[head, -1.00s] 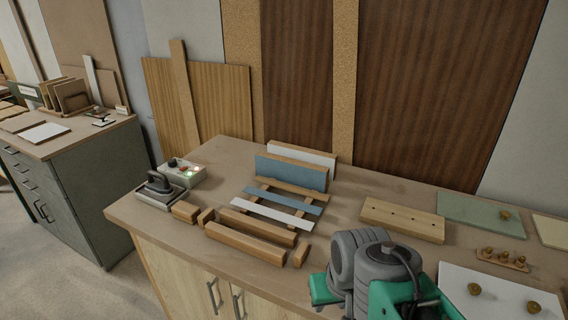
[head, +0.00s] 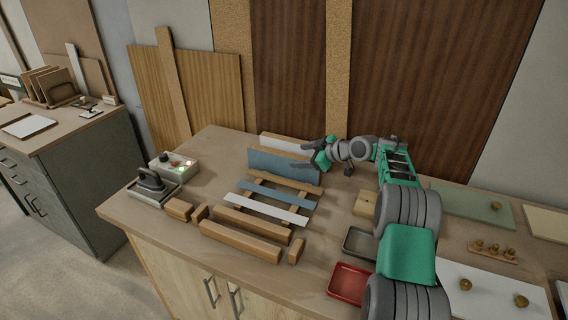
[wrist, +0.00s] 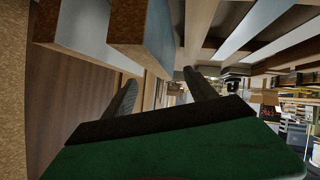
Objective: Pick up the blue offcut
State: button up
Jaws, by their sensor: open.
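A blue strip (head: 278,194) lies flat across two wooden rails on the bench, beside a white strip (head: 266,209). Behind it stands an upright board with a blue face (head: 283,167); I cannot tell from looks alone which blue piece is the offcut. My gripper (head: 308,154) is open and empty, pointing left at the right end of the upright boards, above and behind the blue strip. In the wrist view, its two dark fingers (wrist: 160,76) are spread, with the blue-faced board (wrist: 148,35) close by and the strips crossing the upper right.
A white-faced board (head: 285,143) stands behind the blue-faced one. Wooden bars (head: 240,242) lie in front. A control box (head: 175,166) and an iron (head: 150,182) are at left. A red tray (head: 349,284) and a grey tray (head: 360,243) lie at the front right.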

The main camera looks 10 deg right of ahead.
aim_at(288, 156)
jog(key=p+x, duration=0.3)
jog(key=x, duration=0.5)
jog(key=shift+r, duration=0.1)
jog(key=shift+c, duration=0.6)
jog(key=shift+s+d, duration=0.1)
grip_shut()
dwell(0.4)
